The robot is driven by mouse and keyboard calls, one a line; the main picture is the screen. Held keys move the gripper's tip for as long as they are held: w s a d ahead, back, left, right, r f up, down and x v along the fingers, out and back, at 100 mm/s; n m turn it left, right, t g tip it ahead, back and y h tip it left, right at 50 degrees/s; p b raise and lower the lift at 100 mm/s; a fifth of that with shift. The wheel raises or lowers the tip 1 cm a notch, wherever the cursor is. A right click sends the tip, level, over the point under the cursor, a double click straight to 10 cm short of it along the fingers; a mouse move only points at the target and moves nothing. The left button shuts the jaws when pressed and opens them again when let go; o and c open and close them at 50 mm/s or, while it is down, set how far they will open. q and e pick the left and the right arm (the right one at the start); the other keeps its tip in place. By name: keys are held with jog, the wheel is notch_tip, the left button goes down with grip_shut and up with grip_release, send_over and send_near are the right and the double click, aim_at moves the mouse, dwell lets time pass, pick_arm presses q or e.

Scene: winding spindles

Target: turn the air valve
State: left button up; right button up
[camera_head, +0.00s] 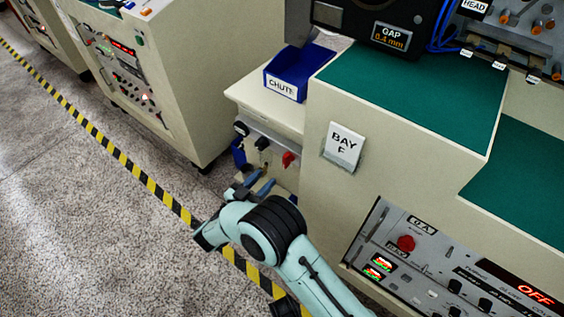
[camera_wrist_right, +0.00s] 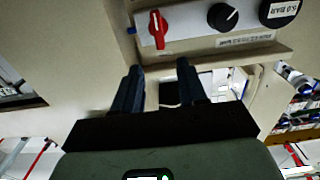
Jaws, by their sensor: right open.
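The air valve appears to be the red handle (camera_head: 289,158) on a small pale panel at the side of the bay F machine. In the right wrist view the red handle (camera_wrist_right: 155,28) stands upright on the panel, beyond the fingertips and nearer the left one. My right gripper (camera_head: 259,186) is in front of and below this panel. In the right wrist view its two dark blue fingers (camera_wrist_right: 158,80) are apart with nothing between them, and they do not touch the handle. My left gripper is not in view.
Beside the red handle are a black knob (camera_wrist_right: 222,17) and a round 5.0 BAR gauge (camera_wrist_right: 280,10). A blue chute bin (camera_head: 300,72) sits above the panel. Another machine (camera_head: 180,80) stands at the left. A striped floor line (camera_head: 110,150) crosses open floor.

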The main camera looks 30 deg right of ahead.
aim_at(284, 160)
jog(key=b+x, duration=0.1)
jog(key=x, duration=0.5)
jog(key=shift+s+f, duration=0.1)
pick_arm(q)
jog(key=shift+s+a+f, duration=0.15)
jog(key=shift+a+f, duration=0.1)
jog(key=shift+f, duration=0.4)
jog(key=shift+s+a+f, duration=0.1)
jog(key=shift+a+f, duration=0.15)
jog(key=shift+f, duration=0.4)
pick_arm(e)
jog(key=shift+x, duration=2.05)
jog(key=shift+c, duration=0.3)
grip_shut()
